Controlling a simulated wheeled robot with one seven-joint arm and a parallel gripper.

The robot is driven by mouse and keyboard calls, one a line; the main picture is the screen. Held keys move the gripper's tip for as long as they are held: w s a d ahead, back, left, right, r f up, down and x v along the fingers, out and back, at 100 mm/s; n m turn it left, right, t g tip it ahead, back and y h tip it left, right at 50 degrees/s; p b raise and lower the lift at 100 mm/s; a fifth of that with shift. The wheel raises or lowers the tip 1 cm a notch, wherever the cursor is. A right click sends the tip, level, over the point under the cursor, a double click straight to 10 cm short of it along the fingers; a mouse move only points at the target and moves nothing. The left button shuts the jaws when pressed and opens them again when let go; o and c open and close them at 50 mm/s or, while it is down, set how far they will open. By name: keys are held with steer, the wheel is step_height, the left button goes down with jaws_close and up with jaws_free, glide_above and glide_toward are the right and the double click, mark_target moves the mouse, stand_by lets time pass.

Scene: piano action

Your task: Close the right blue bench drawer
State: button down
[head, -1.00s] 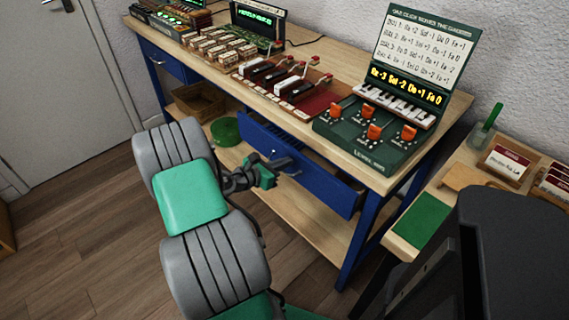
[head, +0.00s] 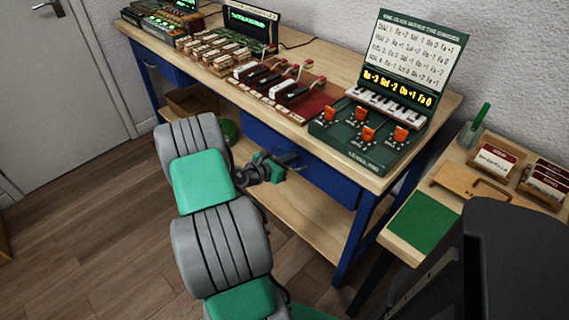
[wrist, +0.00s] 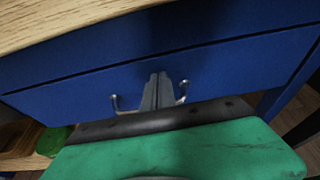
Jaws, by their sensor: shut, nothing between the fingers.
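The right blue bench drawer (head: 325,183) is under the right part of the wooden-topped bench. Its front looks about flush with the blue frame, and no drawer interior shows. In the wrist view the blue drawer front (wrist: 235,70) fills the middle, with a thin dark seam above it. My gripper (head: 292,160) is at the drawer front in the head view. In the wrist view my gripper's fingers (wrist: 158,80) are shut together, empty, between the two ends of the metal handle (wrist: 115,103). The fingertips are at the front; I cannot tell if they touch it.
The bench top (head: 335,62) carries a green keyboard console (head: 362,135) and red-based key models (head: 285,90). A green round dish (head: 231,130) and a wooden box (head: 190,99) are on the lower shelf. A side table (head: 440,185) stands at right.

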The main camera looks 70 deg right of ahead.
steer(key=shift+d+r, duration=0.25)
steer(key=shift+w+a+p, duration=0.25)
steer(key=shift+a+p, duration=0.25)
steer(key=w+a+r+m+t+y+p, duration=0.2)
steer(key=w+a+r+m+p, duration=0.15)
steer(key=w+a, duration=0.45)
steer(key=w+a+r+m+t+y+p, duration=0.25)
steer(key=w+a+r, duration=0.2)
steer(key=a, duration=0.75)
steer(key=w+a+r+m+t+y+p, duration=0.2)
steer(key=w+a+r+m+y, duration=0.25)
steer(key=a, duration=0.55)
steer(key=a+r+m+t+y+p, duration=0.1)
steer(key=a+r+y+p, duration=0.1)
steer(key=a+r, duration=0.4)
steer(key=s+a+r+m+t+y+p, duration=0.1)
steer(key=a+r, duration=0.5)
steer(key=a, duration=1)
steer(key=shift+s+a+r+m+y+p, duration=0.35)
steer(key=shift+m+y, duration=0.1)
steer(key=shift+y, duration=0.25)
steer(key=shift+t, duration=0.25)
